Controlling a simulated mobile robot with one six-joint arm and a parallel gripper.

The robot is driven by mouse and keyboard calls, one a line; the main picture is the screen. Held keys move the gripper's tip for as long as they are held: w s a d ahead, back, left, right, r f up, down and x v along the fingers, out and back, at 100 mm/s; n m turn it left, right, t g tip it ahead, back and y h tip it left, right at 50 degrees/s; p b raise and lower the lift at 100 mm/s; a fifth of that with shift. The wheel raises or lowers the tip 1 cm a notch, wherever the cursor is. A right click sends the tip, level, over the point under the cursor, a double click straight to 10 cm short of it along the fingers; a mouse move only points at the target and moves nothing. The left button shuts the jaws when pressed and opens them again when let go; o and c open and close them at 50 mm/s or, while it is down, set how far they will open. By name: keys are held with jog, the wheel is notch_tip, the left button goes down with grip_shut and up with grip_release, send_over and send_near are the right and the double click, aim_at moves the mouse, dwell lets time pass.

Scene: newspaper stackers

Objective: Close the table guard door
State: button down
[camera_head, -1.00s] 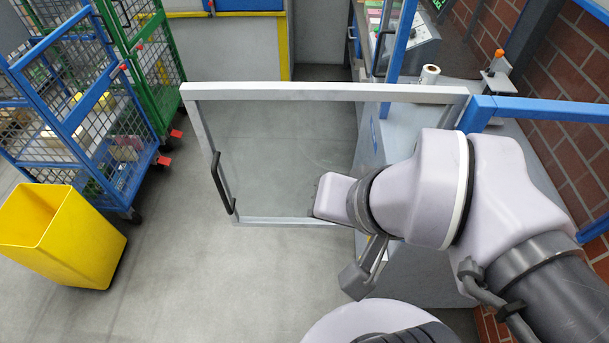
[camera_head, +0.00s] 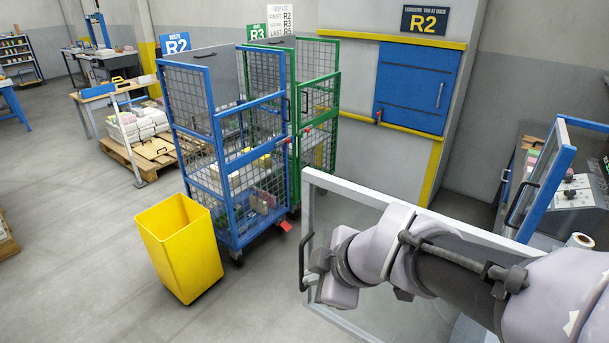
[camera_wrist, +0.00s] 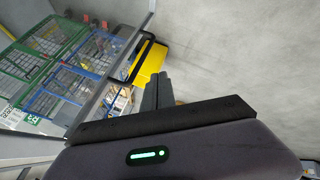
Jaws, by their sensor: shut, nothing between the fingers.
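The table guard door is a clear panel in a pale grey frame (camera_head: 309,215). It stands open, jutting out from the blue guard frame (camera_head: 546,180) at the right. Its black handle (camera_head: 303,262) is on the free left edge. In the wrist view, the door's frame edge (camera_wrist: 97,98) and the dark handle (camera_wrist: 133,62) lie left of my gripper (camera_wrist: 159,78). The fingers are shut and empty, beside the handle. I cannot tell whether they touch it. In the head view my arm crosses in front of the panel and hides the fingertips.
A yellow bin (camera_head: 180,248) stands on the floor left of the door. Blue (camera_head: 232,170) and green (camera_head: 318,110) mesh trolleys stand behind it. A control panel (camera_head: 572,195) is at the right.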

jog(key=w+a+f, duration=0.1)
jog(key=w+f, duration=0.2)
jog(key=w, duration=0.3)
jog(key=shift+w+a+f+b, duration=0.15)
jog(key=shift+a+f+b, duration=0.05)
jog(key=shift+f+b, duration=0.2)
